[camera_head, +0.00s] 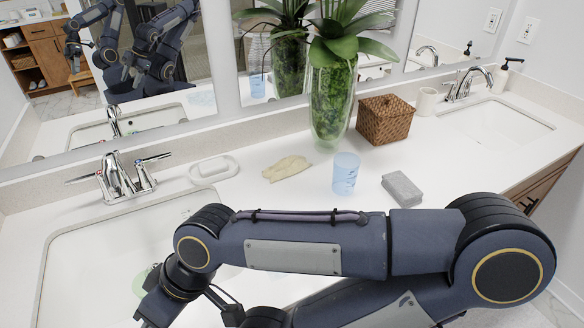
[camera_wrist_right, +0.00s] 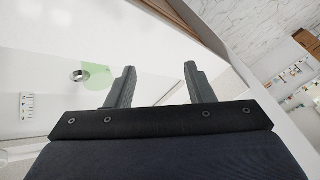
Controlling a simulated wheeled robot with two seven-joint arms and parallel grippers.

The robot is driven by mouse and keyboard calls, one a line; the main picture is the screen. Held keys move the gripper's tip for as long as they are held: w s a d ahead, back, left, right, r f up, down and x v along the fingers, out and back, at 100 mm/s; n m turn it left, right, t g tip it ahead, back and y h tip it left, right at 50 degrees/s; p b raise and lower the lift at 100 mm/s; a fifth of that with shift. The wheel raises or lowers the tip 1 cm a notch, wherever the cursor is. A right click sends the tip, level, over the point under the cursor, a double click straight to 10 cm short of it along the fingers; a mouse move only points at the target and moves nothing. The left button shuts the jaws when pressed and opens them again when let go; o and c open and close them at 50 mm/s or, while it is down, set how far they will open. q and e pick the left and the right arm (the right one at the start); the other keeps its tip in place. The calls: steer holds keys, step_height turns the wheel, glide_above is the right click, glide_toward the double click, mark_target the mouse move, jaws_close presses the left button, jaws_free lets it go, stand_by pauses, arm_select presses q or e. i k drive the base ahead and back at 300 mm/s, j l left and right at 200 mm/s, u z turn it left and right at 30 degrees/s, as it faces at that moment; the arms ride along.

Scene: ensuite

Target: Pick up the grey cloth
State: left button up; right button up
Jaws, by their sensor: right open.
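The grey cloth (camera_head: 402,188) looks like a folded grey block. It lies flat on the white counter, right of the blue cup, and I see it only in the head view. My right arm crosses the front of the head view, with its wrist over the left sink at the lower left. In the right wrist view my right gripper (camera_wrist_right: 158,85) is open, with nothing between its fingers. It is well to the left of the grey cloth and apart from it. My left gripper is not in view.
A blue cup (camera_head: 346,174), a beige crumpled cloth (camera_head: 287,168) and a soap dish (camera_head: 213,169) stand near the grey cloth. Behind are a plant vase (camera_head: 332,105) and a wicker box (camera_head: 384,120). A pale green round thing (camera_wrist_right: 97,75) shows in the left sink.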

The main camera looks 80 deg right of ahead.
mark_target(404, 192)
steer(key=z, duration=3.45)
